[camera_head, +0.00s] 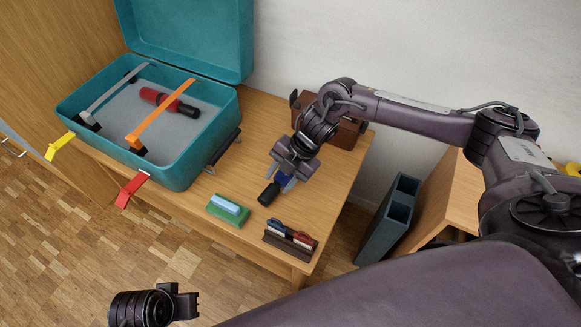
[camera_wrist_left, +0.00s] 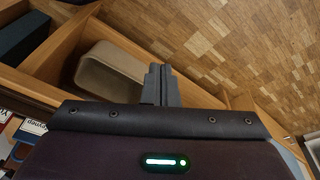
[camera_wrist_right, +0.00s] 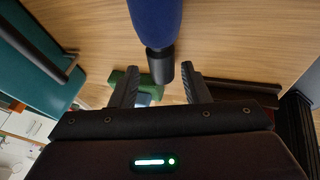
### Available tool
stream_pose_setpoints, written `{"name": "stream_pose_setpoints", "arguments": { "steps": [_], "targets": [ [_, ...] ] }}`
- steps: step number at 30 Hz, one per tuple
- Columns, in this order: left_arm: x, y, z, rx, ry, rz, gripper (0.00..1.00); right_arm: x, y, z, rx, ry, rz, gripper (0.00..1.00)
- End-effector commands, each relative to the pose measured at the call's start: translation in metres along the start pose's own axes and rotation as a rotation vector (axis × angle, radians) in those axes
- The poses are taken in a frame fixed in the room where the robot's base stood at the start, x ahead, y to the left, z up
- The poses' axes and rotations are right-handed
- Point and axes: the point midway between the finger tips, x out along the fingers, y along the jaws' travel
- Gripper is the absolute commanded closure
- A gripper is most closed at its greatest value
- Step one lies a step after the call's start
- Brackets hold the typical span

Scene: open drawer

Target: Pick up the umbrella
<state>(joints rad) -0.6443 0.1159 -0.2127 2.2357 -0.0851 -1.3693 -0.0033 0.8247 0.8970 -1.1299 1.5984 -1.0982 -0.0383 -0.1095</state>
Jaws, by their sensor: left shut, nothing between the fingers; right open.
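A blue folded umbrella (camera_wrist_right: 155,20) with a black handle (camera_wrist_right: 160,66) lies on the wooden table. In the head view its black handle (camera_head: 268,194) sticks out below my right gripper (camera_head: 285,182), which hides most of the blue part. My right gripper is open, and in the right wrist view the black handle end shows between its fingertips (camera_wrist_right: 160,82); I cannot tell whether they touch it. A red umbrella-like object with black ends (camera_head: 168,101) lies in the teal case. My left gripper (camera_wrist_left: 161,82) is shut and empty, away from the table.
The open teal case (camera_head: 180,172) fills the table's left part, with a grey and an orange strap (camera_head: 160,113) across it. A green and blue block (camera_head: 228,208) and a brown holder (camera_head: 290,240) stand near the front edge. A brown box (camera_head: 345,132) stands behind my right gripper.

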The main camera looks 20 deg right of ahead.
Motion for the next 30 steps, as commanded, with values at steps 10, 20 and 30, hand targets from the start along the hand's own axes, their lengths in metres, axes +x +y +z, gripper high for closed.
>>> {"name": "stream_pose_setpoints", "arguments": {
  "steps": [10, 20, 30],
  "targets": [
    [0.006, 0.008, -0.007, 0.019, 0.065, 0.015, 1.00, 0.041, -0.002, 0.000, 0.000, 0.001, -0.001, 0.58],
    [0.005, 0.008, -0.008, 0.019, 0.065, 0.015, 1.00, 0.040, -0.002, 0.000, 0.000, 0.001, 0.000, 0.82],
    [0.005, 0.008, -0.007, 0.018, 0.062, 0.015, 1.00, 0.039, -0.001, 0.000, -0.001, 0.000, 0.001, 1.00]
  ]
}}
